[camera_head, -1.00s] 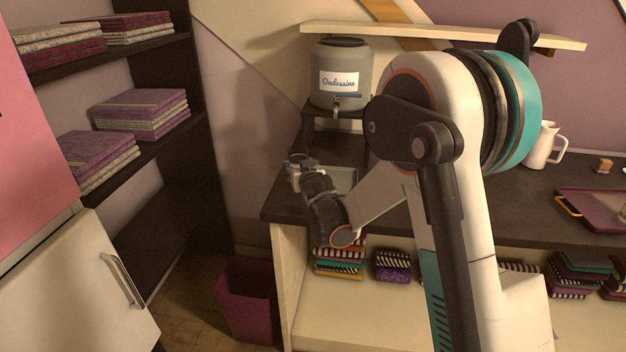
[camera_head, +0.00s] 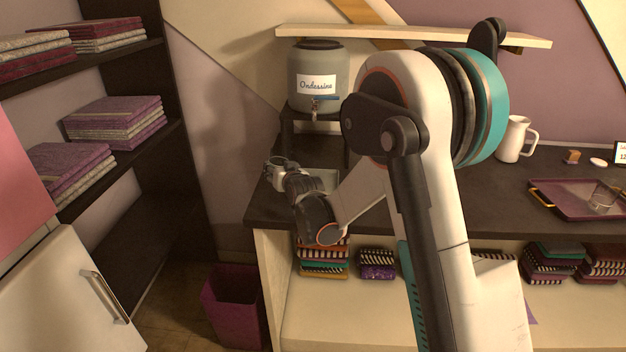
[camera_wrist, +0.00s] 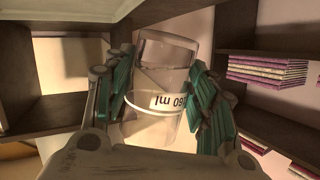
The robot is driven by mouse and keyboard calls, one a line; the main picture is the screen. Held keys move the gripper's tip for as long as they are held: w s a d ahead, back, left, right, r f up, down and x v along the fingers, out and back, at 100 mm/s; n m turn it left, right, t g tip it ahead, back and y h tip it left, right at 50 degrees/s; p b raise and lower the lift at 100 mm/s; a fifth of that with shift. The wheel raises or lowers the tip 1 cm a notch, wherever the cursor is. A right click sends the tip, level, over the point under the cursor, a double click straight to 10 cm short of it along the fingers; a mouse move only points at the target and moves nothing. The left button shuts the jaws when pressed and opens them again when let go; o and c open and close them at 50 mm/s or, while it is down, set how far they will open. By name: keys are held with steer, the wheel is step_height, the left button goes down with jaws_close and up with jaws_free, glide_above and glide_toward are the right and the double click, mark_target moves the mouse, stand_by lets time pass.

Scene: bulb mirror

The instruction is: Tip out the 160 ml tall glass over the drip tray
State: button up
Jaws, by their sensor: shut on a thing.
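My gripper (camera_wrist: 165,100) is shut on a clear tall glass (camera_wrist: 165,62), with its teal finger pads on both sides of it. The glass's white label (camera_wrist: 170,101) appears upside down in the wrist view, with "ml" readable. I cannot tell how far the glass is tilted or whether liquid is in it. In the head view my gripper (camera_head: 283,174) is over the left end of the dark counter, and the glass is hard to make out there. The grey-green drip tray (camera_head: 322,180) lies just right of my gripper, partly hidden by my arm.
A grey dispenser (camera_head: 314,68) with a tap stands on a dark stand behind the tray. A purple bin (camera_head: 234,305) is on the floor below the counter's left end. A white jug (camera_head: 512,140) and a purple serving tray (camera_head: 568,206) are at the right.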

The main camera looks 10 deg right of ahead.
steer(key=shift+d+f+m+y, duration=0.35)
steer(key=shift+d+m+y, duration=0.1)
steer(key=shift+m, duration=0.25)
steer(key=shift+w+d+r+m+p, duration=0.1)
steer(key=shift+d+r+m+p, duration=0.3)
steer(key=shift+r+m+p, duration=0.1)
steer(key=shift+w+d+f+m+y, duration=0.1)
steer(key=shift+d+f+m+y, duration=0.3)
steer(key=shift+m+y, duration=0.1)
steer(key=shift+d+m, duration=0.15)
steer(key=shift+m, duration=0.15)
steer(key=shift+r+m+y+p, duration=0.4)
steer(key=shift+r+m, duration=0.1)
steer(key=shift+r, duration=0.2)
steer(key=shift+f+m+y+b, duration=0.3)
steer(key=shift+f+m, duration=0.2)
steer(key=shift+m, duration=0.1)
steer(key=shift+f+m+y, duration=0.3)
steer(key=shift+m+y, duration=0.15)
steer(key=shift+m, duration=0.65)
steer(key=shift+f+m+t, duration=0.15)
steer(key=shift+m+t, duration=0.15)
steer(key=shift+m, duration=0.1)
